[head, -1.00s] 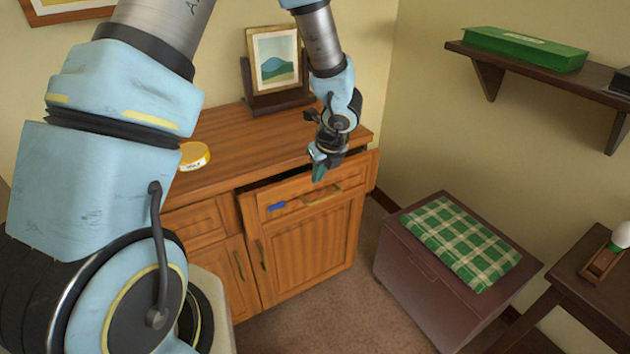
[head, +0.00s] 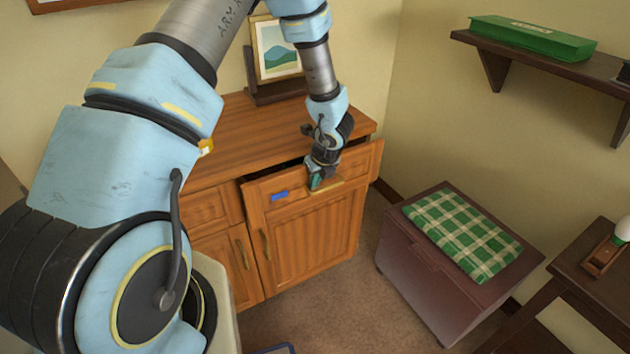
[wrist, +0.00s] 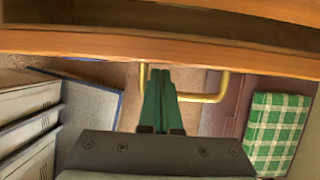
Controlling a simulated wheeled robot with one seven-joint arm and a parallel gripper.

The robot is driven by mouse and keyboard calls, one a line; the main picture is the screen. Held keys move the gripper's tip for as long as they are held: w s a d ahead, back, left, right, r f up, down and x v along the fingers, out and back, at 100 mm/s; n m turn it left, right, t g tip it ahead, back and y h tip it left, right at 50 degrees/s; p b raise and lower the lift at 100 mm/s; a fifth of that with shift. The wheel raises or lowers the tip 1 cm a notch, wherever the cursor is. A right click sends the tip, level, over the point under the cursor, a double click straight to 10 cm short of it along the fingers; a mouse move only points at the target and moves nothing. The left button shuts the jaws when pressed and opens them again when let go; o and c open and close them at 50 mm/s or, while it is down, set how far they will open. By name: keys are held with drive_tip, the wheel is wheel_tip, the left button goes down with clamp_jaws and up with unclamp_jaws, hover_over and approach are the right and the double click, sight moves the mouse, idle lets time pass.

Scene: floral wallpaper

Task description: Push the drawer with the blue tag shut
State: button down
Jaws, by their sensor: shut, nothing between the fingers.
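The drawer with the blue tag (head: 279,196) is the upper right drawer of the wooden cabinet (head: 320,240). It stands partly open, with a dark gap behind its front. Its brass handle (head: 328,186) also shows in the wrist view (wrist: 205,98). My gripper (head: 316,184) is at the drawer front, beside the handle and right of the tag. In the wrist view my green fingers (wrist: 160,78) are shut and empty, with their tips by the handle's left part. I cannot tell whether they touch the drawer front.
A framed picture (head: 276,50) stands on the cabinet top, and a yellow item (head: 206,147) is partly behind my arm. A dark red chest (head: 430,275) with a green checked cloth (head: 462,236) stands to the right. Carpet lies bare between chest and cabinet.

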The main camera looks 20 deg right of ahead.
drive_tip(key=w, duration=0.2)
drive_tip(key=w+a+p, duration=0.1)
drive_tip(key=w, duration=0.2)
drive_tip(key=shift+w, duration=0.1)
drive_tip(key=shift+r, duration=0.2)
drive_tip(key=a+p+v, duration=0.1)
drive_tip(key=p+v, duration=0.6)
drive_tip(key=v, duration=0.2)
drive_tip(key=s+a+r+n+g+y, duration=0.1)
drive_tip(key=s+a+r+n+g, duration=0.1)
drive_tip(key=a+r+n, duration=1.3)
drive_tip(key=s+a+r+n+h, duration=0.2)
drive_tip(key=s+a+r+n, duration=0.5)
drive_tip(key=s+a+n, duration=0.4)
drive_tip(key=a+n, duration=0.2)
drive_tip(key=n, duration=0.4)
drive_tip(key=shift+n+g, duration=0.3)
drive_tip(key=shift+g, duration=0.1)
drive_tip(key=shift+s+d, duration=0.1)
